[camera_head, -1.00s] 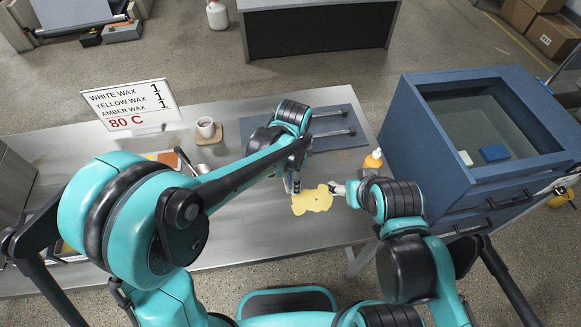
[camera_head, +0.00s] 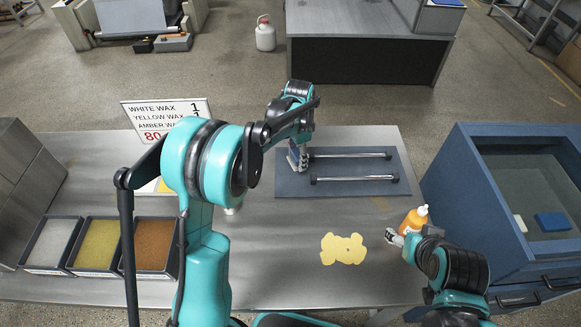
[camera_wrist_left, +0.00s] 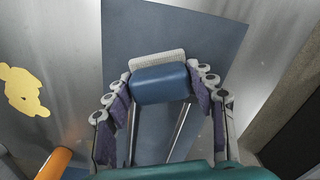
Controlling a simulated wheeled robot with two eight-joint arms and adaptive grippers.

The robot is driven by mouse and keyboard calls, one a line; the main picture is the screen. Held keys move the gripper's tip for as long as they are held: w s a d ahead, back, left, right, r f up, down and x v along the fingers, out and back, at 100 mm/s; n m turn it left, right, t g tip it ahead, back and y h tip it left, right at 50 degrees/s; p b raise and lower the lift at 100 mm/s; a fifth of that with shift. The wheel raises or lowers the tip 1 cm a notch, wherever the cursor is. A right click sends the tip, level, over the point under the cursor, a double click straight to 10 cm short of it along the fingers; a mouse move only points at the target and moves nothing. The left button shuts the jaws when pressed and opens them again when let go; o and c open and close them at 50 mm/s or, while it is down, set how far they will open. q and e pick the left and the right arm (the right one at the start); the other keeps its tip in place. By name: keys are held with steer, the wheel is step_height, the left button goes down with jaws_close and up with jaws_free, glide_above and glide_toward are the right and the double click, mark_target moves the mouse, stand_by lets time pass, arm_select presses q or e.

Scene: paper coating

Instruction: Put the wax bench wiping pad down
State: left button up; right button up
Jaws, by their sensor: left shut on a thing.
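The wiping pad (camera_wrist_left: 160,83) has a blue back and a pale, speckled edge. It is between the fingers of my left gripper (camera_wrist_left: 163,92), which is shut on it. In the head view my left gripper (camera_head: 297,160) is at the left end of the blue-grey mat (camera_head: 345,163), beside two metal rails. The wrist view looks down on this mat (camera_wrist_left: 205,25) behind the pad. I cannot tell whether the pad touches the mat. My right gripper (camera_head: 393,238) is by the orange bottle (camera_head: 413,221); its finger opening is unclear.
A yellow wax patch (camera_head: 343,249) lies on the metal bench (camera_head: 270,270). Wax trays (camera_head: 97,245) stand at the left, below the sign (camera_head: 150,108). A blue basin cabinet (camera_head: 470,200) stands at the right, holding a blue block (camera_head: 553,221) and a white one.

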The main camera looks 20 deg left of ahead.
mark_target(289, 157)
arm_select(q)
steer(key=a+f, duration=0.2)
steer(key=shift+w+a+b, duration=0.3)
steer(key=shift+w+a, duration=0.05)
steer(key=shift+a, duration=0.05)
steer(key=shift+f+b, duration=0.75)
steer(key=shift+f, duration=1.15)
steer(key=shift+f, duration=0.1)
steer(key=o, duration=1.2)
